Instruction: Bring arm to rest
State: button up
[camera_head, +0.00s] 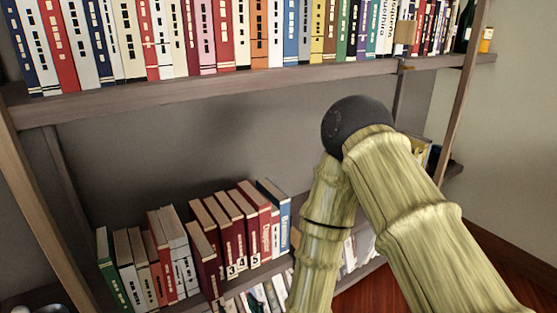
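My arm shows at the right of the head view as two pale yellow-green, ribbed links. They meet at a dark round joint in front of the bookshelf (240,88). One link runs down to the lower right, the other down toward the bottom centre. My gripper is not in view, so whether it is open or holds anything cannot be seen. My arm hides part of the lower shelves.
The upper shelf carries a full row of books (200,38). A lower row of books (190,252) leans at the left. An orange-capped item (486,41) stands at the upper right. Wooden floor (375,291) shows at the bottom right.

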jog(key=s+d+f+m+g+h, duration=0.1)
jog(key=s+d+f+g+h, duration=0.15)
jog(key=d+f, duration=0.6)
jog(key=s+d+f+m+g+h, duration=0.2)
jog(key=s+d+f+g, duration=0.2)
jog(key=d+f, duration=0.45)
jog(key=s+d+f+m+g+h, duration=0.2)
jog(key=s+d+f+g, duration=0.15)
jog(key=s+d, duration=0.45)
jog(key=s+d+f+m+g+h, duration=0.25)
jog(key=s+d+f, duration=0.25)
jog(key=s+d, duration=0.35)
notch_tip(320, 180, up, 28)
jog(key=p, duration=2.8)
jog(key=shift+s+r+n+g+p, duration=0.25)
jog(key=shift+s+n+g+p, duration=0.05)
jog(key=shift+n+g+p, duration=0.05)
